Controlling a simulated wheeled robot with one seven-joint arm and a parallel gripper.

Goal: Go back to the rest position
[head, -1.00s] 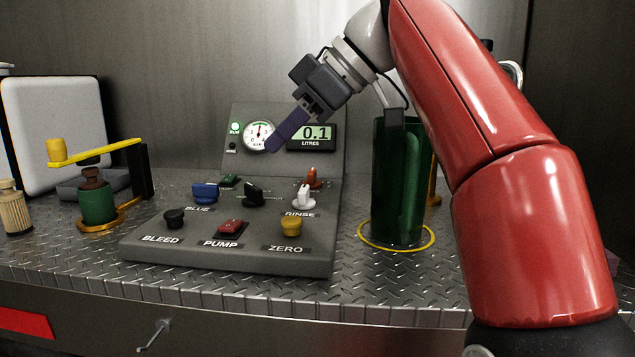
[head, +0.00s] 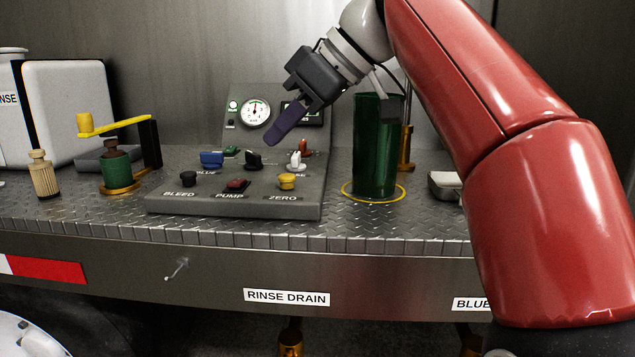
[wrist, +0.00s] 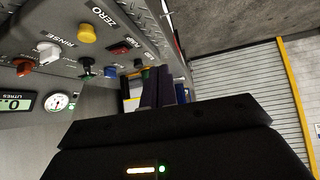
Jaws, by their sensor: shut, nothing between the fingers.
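My gripper (head: 276,140) is shut and empty. In the head view it points down and to the left, in front of the upright part of the control panel (head: 165,206), and it covers part of the litres display (head: 318,116). The wrist view also shows my gripper's fingers (wrist: 160,88), side by side, with the panel's knobs and buttons beyond them to the upper left. I cannot tell the exact gap between the fingertips and the panel, but no touch shows.
A green cylinder (head: 375,150) stands in a yellow ring right of the panel, below my wrist. A yellow-handled device (head: 117,170) and a tan bottle (head: 43,176) stand to the left. A shutter (wrist: 255,85) shows in the wrist view.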

